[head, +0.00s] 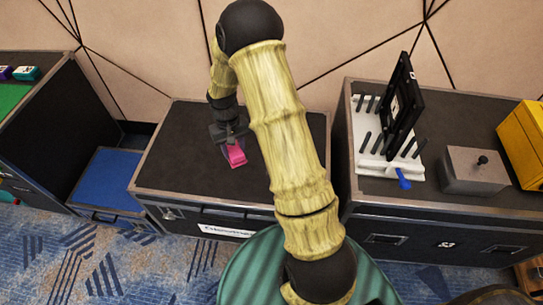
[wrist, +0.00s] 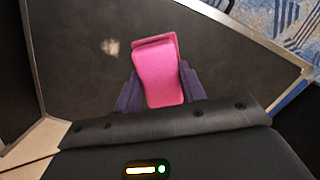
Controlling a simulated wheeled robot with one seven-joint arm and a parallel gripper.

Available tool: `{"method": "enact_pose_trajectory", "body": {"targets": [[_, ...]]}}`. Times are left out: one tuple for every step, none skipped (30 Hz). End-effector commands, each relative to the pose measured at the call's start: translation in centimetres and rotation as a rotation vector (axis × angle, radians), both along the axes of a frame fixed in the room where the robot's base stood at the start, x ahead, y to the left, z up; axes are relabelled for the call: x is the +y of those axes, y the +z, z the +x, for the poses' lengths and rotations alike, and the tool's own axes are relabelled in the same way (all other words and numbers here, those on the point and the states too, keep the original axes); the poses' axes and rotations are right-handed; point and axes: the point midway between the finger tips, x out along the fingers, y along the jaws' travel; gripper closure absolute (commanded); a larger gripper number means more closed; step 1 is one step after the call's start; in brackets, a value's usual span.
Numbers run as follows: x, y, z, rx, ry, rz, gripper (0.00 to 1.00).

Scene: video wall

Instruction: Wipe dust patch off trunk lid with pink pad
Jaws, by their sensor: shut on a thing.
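The pink pad (head: 236,156) is held in my gripper (head: 230,142) over the dark top of the trunk lid (head: 180,140). In the wrist view the pink pad (wrist: 160,72) sits between the two purple fingers of my gripper (wrist: 160,92), which are shut on it. A small pale dust patch (wrist: 110,47) lies on the trunk lid (wrist: 75,75) in the wrist view, to the left of the pad and apart from it. I cannot make out the patch in the head view. Whether the pad touches the lid is hard to tell.
To the right, another black case holds a white pegged rack (head: 375,170) with a black panel, a grey box (head: 474,170) and a yellow case (head: 525,140). A low blue-topped case (head: 108,180) stands left.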

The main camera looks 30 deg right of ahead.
Motion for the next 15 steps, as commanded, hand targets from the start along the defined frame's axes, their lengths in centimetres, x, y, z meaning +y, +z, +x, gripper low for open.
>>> {"method": "enact_pose_trajectory", "body": {"targets": [[-0.2,0.0,0.0,0.001,-0.009,-0.001,0.84],[-0.4,0.0,0.0,0.001,-0.017,-0.001,0.84],[-0.8,0.0,-0.1,0.001,-0.032,-0.002,0.84],[-1.2,-0.1,-0.1,0.002,-0.047,-0.003,0.84],[-1.5,-0.2,-0.2,0.004,-0.065,-0.004,0.84],[-2.2,-0.3,-0.3,0.003,-0.093,-0.005,0.84],[-2.8,-0.5,-0.5,0.005,-0.121,-0.007,0.84],[-3.4,-0.7,-0.6,0.004,-0.149,-0.007,0.84],[-4.3,-1.0,-0.9,0.006,-0.191,-0.008,0.84],[-5.0,-1.2,-1.2,0.006,-0.226,-0.009,0.84],[-5.7,-1.5,-1.4,0.005,-0.260,-0.009,0.84],[-6.7,-1.9,-1.8,0.006,-0.308,-0.010,0.84],[-7.3,-2.2,-2.2,0.007,-0.342,-0.009,0.84],[-8.0,-2.5,-2.5,0.006,-0.377,-0.009,0.84],[-8.7,-2.9,-3.0,0.006,-0.419,-0.007,0.84]]}}
